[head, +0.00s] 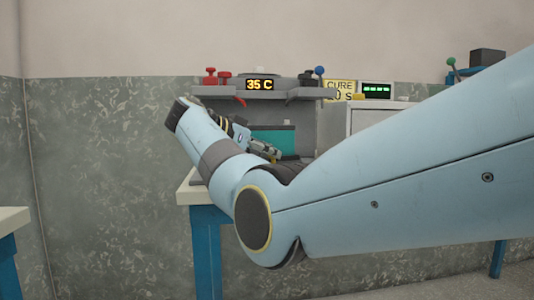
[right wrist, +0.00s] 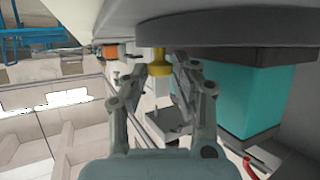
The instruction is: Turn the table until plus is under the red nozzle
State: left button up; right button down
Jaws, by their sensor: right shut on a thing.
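My right gripper (head: 268,152) reaches in under the shelf in the head view, largely hidden behind my own arm. In the right wrist view its two fingers (right wrist: 160,68) close around a yellow peg (right wrist: 159,62). The peg stands out from the edge region of a large round table (right wrist: 240,34), seen as a dark disc. A red nozzle (head: 240,100) hangs under the grey shelf in the head view. No plus mark can be made out; the table's marked face is hidden. My left gripper is out of view.
A teal block (head: 278,140) shows behind the gripper, also in the right wrist view (right wrist: 265,95). The shelf (head: 305,94) carries red knobs (head: 210,76), a "35 C" display (head: 259,85) and a blue-topped lever (head: 319,71). A white cabinet (head: 385,117) stands right.

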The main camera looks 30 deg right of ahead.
jog(key=c, duration=1.1)
grip_release()
jog(key=shift+f, duration=0.1)
jog(key=v, duration=1.2)
